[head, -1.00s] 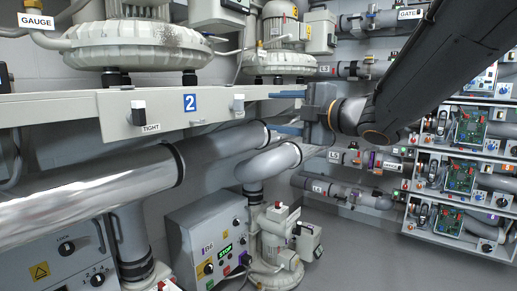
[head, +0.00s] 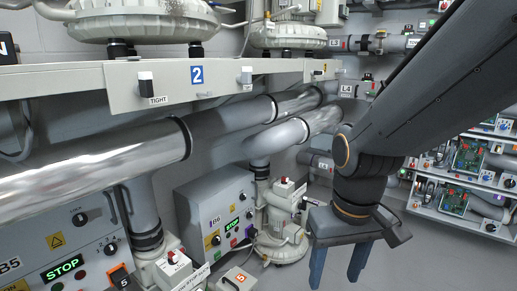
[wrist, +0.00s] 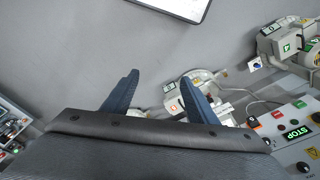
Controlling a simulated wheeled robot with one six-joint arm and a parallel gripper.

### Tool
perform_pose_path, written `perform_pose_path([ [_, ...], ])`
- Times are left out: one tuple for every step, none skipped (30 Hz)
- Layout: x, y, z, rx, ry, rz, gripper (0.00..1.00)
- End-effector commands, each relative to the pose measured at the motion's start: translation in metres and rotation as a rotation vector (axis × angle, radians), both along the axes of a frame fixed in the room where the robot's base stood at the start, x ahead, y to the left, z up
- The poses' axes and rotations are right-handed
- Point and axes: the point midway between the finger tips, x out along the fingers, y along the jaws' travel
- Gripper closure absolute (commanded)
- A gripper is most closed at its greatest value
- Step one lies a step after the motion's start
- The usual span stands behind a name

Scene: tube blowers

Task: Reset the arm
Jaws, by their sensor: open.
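My gripper (head: 337,266) hangs at the end of my arm, right of centre in the head view, with its two blue fingers pointing down. The fingers are apart with nothing between them.
A shelf with a blue "2" sign (head: 197,75) and large silver pipes (head: 80,175) fill the left. A control box (head: 216,212) stands below them. Racks with green circuit boards (head: 467,158) stand at the right. Grey floor (head: 440,262) is clear between.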

Motion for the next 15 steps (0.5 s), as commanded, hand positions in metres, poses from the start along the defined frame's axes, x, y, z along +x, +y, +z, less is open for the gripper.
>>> perform_pose_path([
  [-0.016,0.004,-0.002,0.015,0.05,-0.024,0.47],
  [-0.025,0.007,-0.004,0.024,0.082,-0.039,0.47],
  [-0.026,0.004,0.002,0.022,0.083,-0.048,0.47],
  [-0.025,0.002,0.005,0.02,0.079,-0.052,0.47],
  [-0.024,0.001,0.008,0.019,0.079,-0.056,0.47],
  [-0.024,0.0,0.011,0.016,0.078,-0.061,0.47],
  [-0.024,-0.002,0.013,0.016,0.078,-0.065,0.47],
  [-0.024,-0.003,0.015,0.014,0.077,-0.068,0.47],
  [-0.024,-0.005,0.018,0.013,0.077,-0.073,0.47],
  [-0.024,-0.007,0.02,0.011,0.078,-0.078,0.47],
  [-0.024,-0.009,0.023,0.01,0.078,-0.083,0.47],
  [-0.024,-0.011,0.026,0.008,0.076,-0.089,0.47],
  [-0.024,-0.014,0.029,0.006,0.077,-0.094,0.47],
  [-0.024,-0.016,0.032,0.004,0.078,-0.099,0.47],
  [-0.025,-0.019,0.036,0.002,0.078,-0.106,0.47],
])
